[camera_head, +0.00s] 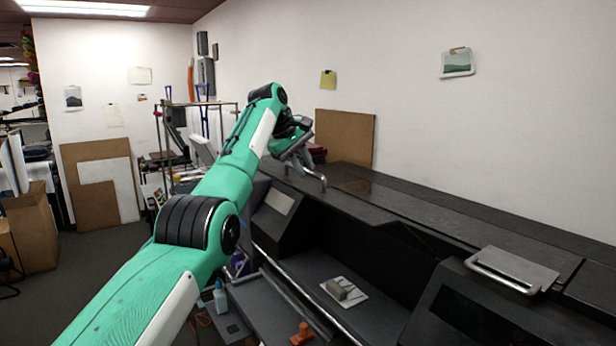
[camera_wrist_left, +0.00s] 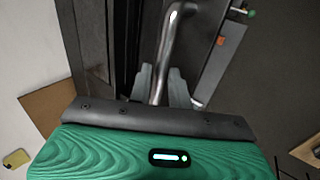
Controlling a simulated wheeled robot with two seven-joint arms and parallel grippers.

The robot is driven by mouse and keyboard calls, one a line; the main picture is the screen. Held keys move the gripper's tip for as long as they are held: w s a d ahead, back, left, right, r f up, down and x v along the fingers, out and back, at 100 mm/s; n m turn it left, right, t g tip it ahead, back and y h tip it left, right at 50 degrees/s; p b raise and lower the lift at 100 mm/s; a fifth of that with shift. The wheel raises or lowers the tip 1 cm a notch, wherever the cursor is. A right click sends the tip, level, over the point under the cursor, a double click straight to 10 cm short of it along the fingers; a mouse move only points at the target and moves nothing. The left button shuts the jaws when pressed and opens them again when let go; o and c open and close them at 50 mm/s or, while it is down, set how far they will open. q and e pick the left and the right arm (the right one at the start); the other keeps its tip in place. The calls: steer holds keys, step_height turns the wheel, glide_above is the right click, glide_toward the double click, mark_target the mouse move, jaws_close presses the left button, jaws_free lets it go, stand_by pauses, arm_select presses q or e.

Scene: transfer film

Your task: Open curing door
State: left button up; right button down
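The curing door's metal bar handle (camera_head: 314,176) stands at the far left end of the dark machine in the head view. My left arm reaches across to it, and my left gripper (camera_head: 298,150) is at the handle, its fingers partly hidden by the wrist. In the left wrist view the bent silver handle (camera_wrist_left: 165,50) runs between the two grey fingertips of my left gripper (camera_wrist_left: 162,88). The fingers sit close on both sides of the bar and look shut on it. How far the door stands open is hard to tell. My right gripper is out of view.
A second silver handle (camera_head: 500,278) is on the machine's right side. A white sheet with a grey block (camera_head: 345,290) lies in the middle bay. An orange item (camera_head: 302,334) and a bottle (camera_head: 221,298) are lower down. A brown board (camera_head: 345,138) leans behind.

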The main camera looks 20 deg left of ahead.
arm_select(q)
steer(key=v, duration=1.1)
steer(key=shift+b, duration=0.35)
steer(key=shift+s+f, duration=0.1)
steer(key=shift+f, duration=0.1)
